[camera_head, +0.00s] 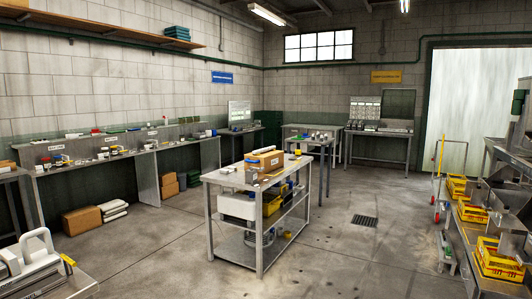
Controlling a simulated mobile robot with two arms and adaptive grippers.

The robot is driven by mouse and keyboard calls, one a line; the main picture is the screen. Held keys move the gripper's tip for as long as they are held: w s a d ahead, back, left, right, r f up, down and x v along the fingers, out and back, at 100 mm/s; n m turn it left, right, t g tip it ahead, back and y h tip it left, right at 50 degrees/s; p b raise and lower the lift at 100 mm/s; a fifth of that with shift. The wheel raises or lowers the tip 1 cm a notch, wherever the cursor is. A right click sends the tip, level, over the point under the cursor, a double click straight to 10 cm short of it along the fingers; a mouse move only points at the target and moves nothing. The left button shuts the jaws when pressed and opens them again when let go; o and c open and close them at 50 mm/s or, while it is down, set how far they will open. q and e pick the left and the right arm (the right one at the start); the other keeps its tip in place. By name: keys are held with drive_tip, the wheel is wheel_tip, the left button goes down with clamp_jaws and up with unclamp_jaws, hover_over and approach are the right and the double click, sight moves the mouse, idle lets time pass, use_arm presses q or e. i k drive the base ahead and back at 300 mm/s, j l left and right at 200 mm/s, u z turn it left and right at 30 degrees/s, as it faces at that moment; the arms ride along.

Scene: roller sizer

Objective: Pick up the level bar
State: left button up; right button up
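I cannot make out a level bar for certain. Small items lie on the long wall bench (190,144) at the left and on the steel table (232,181) in the middle, too small to tell apart. The middle table carries a cardboard box (264,161) on top. A small yellow piece (68,260) shows beside a white machine with a looped handle (38,245) at the lower left; I cannot tell what it is. Neither of my grippers is in view.
Cardboard boxes (82,220) sit under the wall bench. Yellow crates (472,211) line the equipment at the right. A floor drain (364,220) lies in the open floor right of the middle table.

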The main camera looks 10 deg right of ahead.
sight(256, 152)
drive_tip(key=i+z, duration=0.3)
drive_tip(key=i, duration=0.15)
drive_tip(key=i+z, duration=0.3)
drive_tip(key=i+l+z, duration=0.25)
drive_tip(key=i, duration=0.75)
drive_tip(key=i+j+z, duration=0.15)
drive_tip(key=i+z, duration=0.15)
drive_tip(key=i, duration=0.7)
drive_tip(key=i+u, duration=0.25)
drive_tip(key=i, duration=0.4)
drive_tip(key=i+u, duration=0.2)
drive_tip(key=i, duration=0.4)
drive_tip(key=i+l+u, duration=0.25)
drive_tip(key=i, duration=0.4)
